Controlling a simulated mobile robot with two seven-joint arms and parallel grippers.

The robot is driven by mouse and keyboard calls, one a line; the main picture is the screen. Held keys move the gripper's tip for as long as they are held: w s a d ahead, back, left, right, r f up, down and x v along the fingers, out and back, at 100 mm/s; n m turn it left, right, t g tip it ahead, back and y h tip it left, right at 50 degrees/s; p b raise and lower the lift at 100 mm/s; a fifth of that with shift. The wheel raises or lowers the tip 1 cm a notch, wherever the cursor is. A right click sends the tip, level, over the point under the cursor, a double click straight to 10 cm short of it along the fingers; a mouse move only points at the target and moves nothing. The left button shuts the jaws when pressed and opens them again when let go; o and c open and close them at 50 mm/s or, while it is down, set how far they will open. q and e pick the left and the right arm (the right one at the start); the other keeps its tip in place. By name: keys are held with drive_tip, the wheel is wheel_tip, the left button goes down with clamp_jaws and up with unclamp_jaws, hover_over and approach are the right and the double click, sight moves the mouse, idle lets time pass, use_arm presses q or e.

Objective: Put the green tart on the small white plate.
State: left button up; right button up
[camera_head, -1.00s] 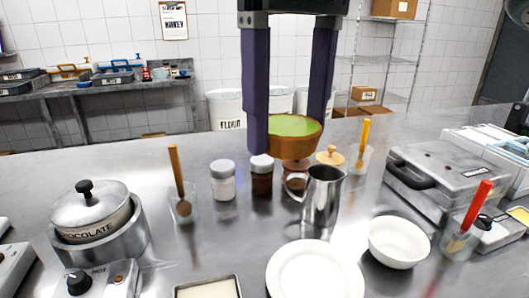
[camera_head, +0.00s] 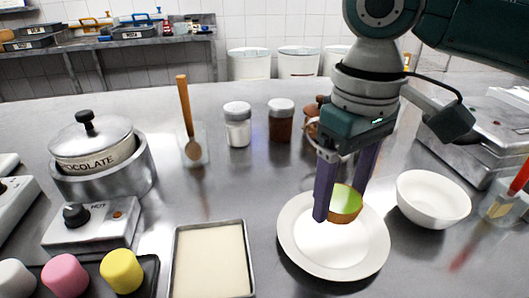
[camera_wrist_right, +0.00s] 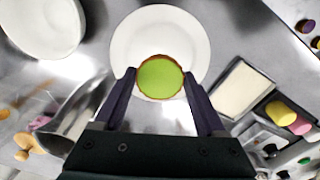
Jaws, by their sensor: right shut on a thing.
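The green tart (camera_head: 346,203) has a brown crust and a green top. My right gripper (camera_head: 340,210) is shut on it and holds it tilted over the white plate (camera_head: 310,258). In the right wrist view the tart (camera_wrist_right: 160,77) sits between the two fingertips (camera_wrist_right: 160,80), with the plate (camera_wrist_right: 160,20) behind it. I cannot tell whether the tart touches the plate. The plate is otherwise empty. My left gripper is not in view.
A white bowl (camera_head: 433,200) stands right of the plate. A tray with a cream-coloured filling (camera_head: 212,262) lies to its left. A chocolate pot (camera_head: 92,140) and a hot plate (camera_head: 95,225) are at the left. Jars (camera_head: 238,125) stand behind.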

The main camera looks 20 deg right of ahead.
sight(331, 233)
wheel_tip(331, 233, down, 4)
drive_tip(key=shift+f+b, duration=0.2)
drive_tip(key=shift+b, duration=0.2)
drive_tip(key=shift+f, duration=0.25)
drive_tip(key=shift+f, duration=0.1)
drive_tip(key=o, duration=0.8)
